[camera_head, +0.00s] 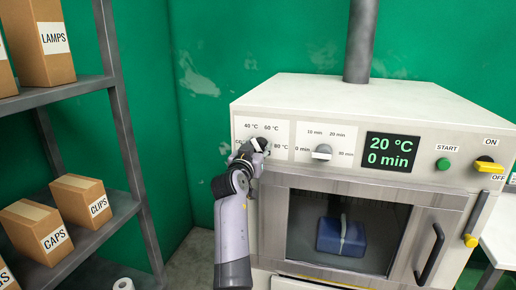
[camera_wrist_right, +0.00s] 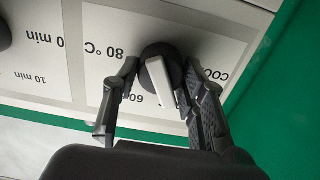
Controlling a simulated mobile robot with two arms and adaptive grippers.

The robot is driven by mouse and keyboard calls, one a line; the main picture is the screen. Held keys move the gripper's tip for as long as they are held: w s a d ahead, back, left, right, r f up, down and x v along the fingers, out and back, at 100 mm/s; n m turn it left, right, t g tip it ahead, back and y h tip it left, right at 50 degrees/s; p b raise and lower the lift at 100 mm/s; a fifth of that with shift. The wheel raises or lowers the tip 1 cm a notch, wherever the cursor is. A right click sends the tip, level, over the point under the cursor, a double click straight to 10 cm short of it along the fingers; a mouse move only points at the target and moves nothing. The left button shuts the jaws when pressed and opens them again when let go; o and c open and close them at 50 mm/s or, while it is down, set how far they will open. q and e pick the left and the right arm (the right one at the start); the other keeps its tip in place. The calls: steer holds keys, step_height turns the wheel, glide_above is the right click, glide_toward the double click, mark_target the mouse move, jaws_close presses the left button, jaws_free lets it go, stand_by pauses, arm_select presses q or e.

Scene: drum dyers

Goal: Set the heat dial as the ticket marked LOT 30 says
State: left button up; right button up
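The heat dial (camera_wrist_right: 161,75) is a dark round knob with a silver bar, on a white panel of the dyer marked COOL, 40 °C, 60 °C and 80 °C. In the head view my right gripper (camera_head: 259,146) is at this dial and mostly covers it. In the right wrist view its fingers (camera_wrist_right: 163,68) stand open on either side of the knob, close to it, with the silver bar between them. The display (camera_head: 390,152) reads 20 °C and 0 min. No ticket marked LOT 30 shows. My left gripper is not in view.
The time dial (camera_head: 322,153) is just right of the heat dial. Farther right are the green START button (camera_head: 443,164) and the yellow ON/OFF switch (camera_head: 488,166). A blue bundle (camera_head: 328,236) shows behind the door window. A shelf (camera_head: 121,207) with labelled boxes stands left.

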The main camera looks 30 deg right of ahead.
mark_target(261, 112)
steer(key=c, duration=0.6)
steer(key=shift+n, duration=1.3)
steer(key=o, duration=1.2)
step_height(261, 112, up, 10)
steer(key=shift+r, duration=0.1)
steer(key=shift+a, duration=0.1)
